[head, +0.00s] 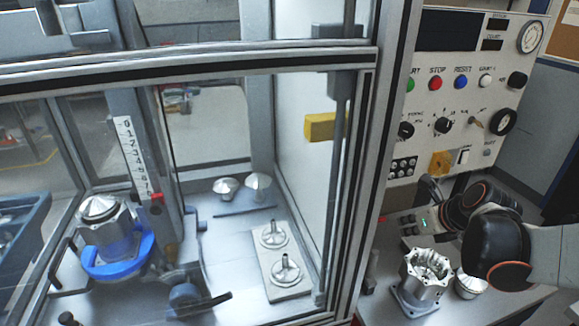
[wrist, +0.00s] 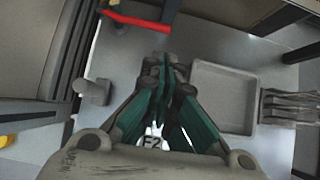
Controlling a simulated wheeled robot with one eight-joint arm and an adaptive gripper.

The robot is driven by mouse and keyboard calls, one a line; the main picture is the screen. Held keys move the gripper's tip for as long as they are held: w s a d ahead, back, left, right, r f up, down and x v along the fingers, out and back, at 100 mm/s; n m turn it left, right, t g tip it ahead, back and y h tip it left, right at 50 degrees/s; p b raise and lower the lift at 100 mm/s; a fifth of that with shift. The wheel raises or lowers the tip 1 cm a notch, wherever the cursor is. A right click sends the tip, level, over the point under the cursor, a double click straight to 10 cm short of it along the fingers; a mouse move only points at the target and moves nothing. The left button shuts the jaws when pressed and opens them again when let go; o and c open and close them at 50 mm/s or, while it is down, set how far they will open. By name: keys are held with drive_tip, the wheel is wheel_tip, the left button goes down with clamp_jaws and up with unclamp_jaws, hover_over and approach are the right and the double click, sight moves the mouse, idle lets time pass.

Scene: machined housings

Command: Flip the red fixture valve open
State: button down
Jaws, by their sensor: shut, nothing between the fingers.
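A red lever (wrist: 135,20), which looks like the valve handle, crosses the top of the wrist view. Its left end meets a small pivot near a dark post; whether it is open or closed I cannot tell. My gripper (wrist: 165,62) has its teal fingers together, with nothing between the tips. The tips are below the lever's right part in the picture, with a visible gap. In the head view my arm reaches in from the right, below the control panel, and the fingertips are not clear. A small red bit (head: 383,218) beside the enclosure post may be the lever.
The glazed enclosure frame (head: 390,130) stands left of my arm. The control panel (head: 460,90) is above it. A machined housing (head: 427,278) stands on the bench below. In the wrist view a shallow grey tray (wrist: 222,92) lies right of the fingers.

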drive_tip(key=b+x, duration=0.3)
drive_tip(key=x, duration=0.7)
drive_tip(key=shift+b, duration=0.35)
drive_tip(key=shift+d+r, duration=0.1)
drive_tip(key=shift+d, duration=0.1)
